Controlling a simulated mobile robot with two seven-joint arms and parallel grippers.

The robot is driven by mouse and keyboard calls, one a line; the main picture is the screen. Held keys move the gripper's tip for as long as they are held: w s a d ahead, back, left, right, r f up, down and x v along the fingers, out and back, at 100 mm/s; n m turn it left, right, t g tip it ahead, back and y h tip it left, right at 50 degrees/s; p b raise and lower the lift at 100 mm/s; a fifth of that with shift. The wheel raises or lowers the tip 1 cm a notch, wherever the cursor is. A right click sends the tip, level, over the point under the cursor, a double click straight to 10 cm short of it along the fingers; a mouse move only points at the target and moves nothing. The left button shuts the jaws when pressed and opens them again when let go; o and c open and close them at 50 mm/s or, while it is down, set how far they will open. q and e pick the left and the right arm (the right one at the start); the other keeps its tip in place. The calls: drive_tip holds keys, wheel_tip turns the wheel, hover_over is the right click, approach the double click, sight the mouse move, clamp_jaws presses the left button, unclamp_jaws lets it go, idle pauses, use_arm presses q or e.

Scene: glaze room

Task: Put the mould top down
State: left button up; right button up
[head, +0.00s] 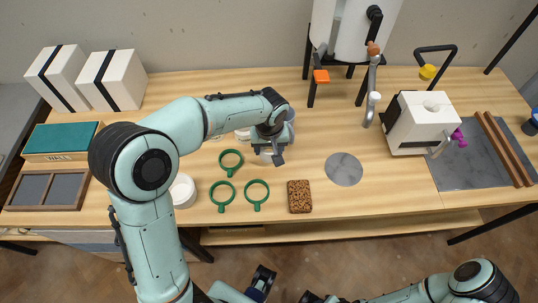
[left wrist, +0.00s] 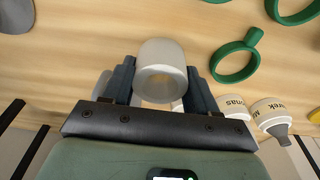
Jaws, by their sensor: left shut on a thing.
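My left gripper (head: 268,155) is over the middle of the table, to the right of the green rings. In the left wrist view my left gripper (left wrist: 160,88) is shut on a pale, cloudy cylinder (left wrist: 160,53), one finger on each side. Its round end with a hollow faces the camera. In the head view the gripper mostly hides this piece. I cannot tell from its look whether it is the mould top, nor whether it touches the table. A white block (head: 428,108) with a round hollow on top stands at the right in a dark frame.
Three green rings (head: 257,192) with handles, a cork pad (head: 299,196) and a grey disc (head: 343,169) lie near my left gripper. Labelled bottles (left wrist: 270,112) stand close by. Two strapped white boxes (head: 118,80) stand back left. Bare wood shows in front of the disc.

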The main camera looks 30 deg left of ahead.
sight(269, 156)
use_arm(q)
drive_tip(key=shift+f, duration=2.1)
drive_tip(key=shift+f+b, duration=0.1)
drive_tip(key=shift+b, duration=0.2)
drive_tip(key=o, duration=1.1)
drive_tip(key=r, duration=0.4)
drive_tip(key=s+r+p, duration=0.1)
drive_tip(key=r, duration=0.3)
drive_tip(key=d+r, duration=0.1)
drive_tip(key=r, duration=0.3)
drive_tip(key=shift+s, duration=0.25)
